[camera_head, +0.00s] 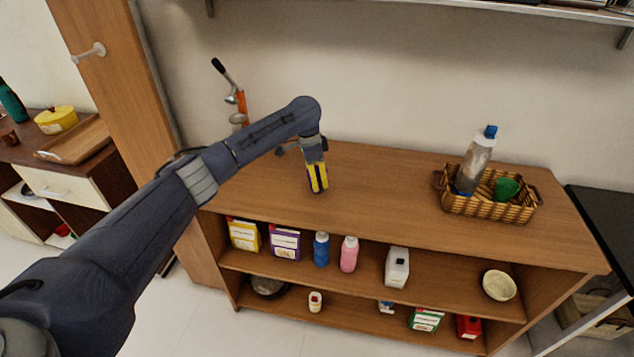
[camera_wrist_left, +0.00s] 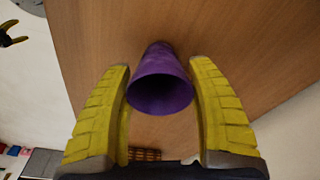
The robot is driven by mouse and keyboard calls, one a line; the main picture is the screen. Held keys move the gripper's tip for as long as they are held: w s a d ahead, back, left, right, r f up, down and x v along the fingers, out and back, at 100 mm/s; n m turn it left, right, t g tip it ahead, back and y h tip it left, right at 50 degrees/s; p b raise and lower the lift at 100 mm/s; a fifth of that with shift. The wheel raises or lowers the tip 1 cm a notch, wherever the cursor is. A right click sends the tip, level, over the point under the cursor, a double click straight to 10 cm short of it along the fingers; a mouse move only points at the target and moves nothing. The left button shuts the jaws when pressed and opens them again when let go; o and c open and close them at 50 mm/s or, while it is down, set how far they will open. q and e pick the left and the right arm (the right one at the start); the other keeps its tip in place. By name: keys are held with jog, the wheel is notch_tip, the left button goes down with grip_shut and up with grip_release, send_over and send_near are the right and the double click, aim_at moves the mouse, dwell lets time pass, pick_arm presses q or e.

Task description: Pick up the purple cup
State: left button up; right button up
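The purple cup (camera_wrist_left: 160,80) shows in the left wrist view with its dark open mouth turned toward the camera. It is on the brown wooden top of the shelf unit. My left gripper (camera_wrist_left: 160,75) is open, with one yellow finger on each side of the cup. Narrow gaps show near the fingertips, and I cannot tell whether the fingers touch it lower down. In the head view my left gripper (camera_head: 317,180) points down at the wooden top and the cup is hidden.
A wicker basket (camera_head: 487,211) with a bottle (camera_head: 475,165) and a green cup (camera_head: 507,188) stands to the right on the wooden top (camera_head: 390,190). The wood between gripper and basket is clear. Bottles and boxes fill shelves below.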

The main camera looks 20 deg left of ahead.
pick_arm(q)
jog(key=c, duration=0.7)
jog(key=shift+r, duration=0.15)
